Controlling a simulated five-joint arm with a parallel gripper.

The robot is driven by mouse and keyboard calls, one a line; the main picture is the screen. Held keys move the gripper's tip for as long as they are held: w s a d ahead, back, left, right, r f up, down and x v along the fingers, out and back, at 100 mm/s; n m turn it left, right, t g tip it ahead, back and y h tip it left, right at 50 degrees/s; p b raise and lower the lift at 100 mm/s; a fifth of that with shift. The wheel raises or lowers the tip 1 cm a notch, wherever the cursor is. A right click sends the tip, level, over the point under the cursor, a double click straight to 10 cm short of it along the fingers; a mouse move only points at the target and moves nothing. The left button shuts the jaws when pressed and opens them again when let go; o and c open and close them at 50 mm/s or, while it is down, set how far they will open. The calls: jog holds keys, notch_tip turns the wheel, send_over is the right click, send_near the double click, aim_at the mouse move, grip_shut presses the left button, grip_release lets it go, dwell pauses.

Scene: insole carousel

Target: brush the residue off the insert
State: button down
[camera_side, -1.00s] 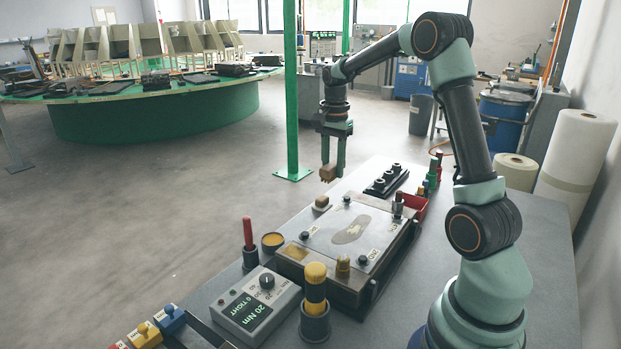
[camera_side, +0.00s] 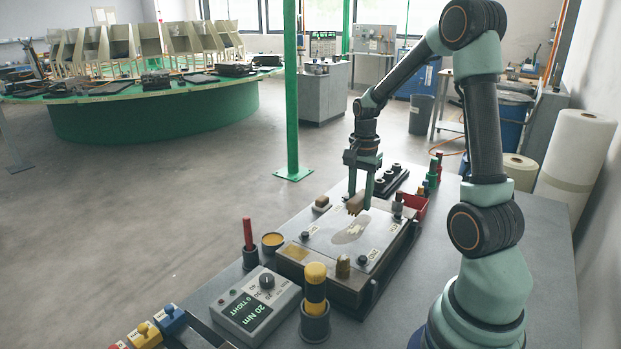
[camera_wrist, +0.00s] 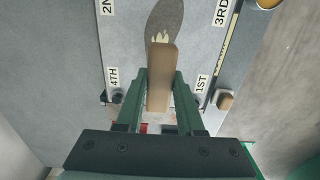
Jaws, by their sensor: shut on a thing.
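My gripper (camera_side: 360,196) is shut on a small wooden brush (camera_side: 357,204) and holds it over the far part of the mould plate. In the wrist view the brush (camera_wrist: 160,82) sits between the green fingers, its pale bristles pointing at the insert. The insert (camera_side: 345,236) is a grey sole-shaped piece set in the light plate (camera_side: 318,238); it also shows in the wrist view (camera_wrist: 166,18). Pale residue (camera_side: 355,229) lies on the insert near its middle. Whether the bristles touch the insert cannot be told.
A torque box (camera_side: 256,303), a yellow-topped tool in a holder (camera_side: 315,285), a red-handled tool (camera_side: 247,233) and an amber dish (camera_side: 272,242) stand near the plate. A red bin (camera_side: 413,207) and a black rack (camera_side: 387,182) stand behind. Labelled bolt spots mark the plate corners.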

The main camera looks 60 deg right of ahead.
aim_at(357, 225)
jog(key=shift+f, duration=1.6)
jog(key=shift+a+f, duration=0.2)
jog(key=shift+f, duration=0.75)
jog(key=shift+a, duration=1.9)
jog(key=d, duration=0.4)
jog(key=shift+d, duration=0.1)
jog(key=shift+r, duration=4.15)
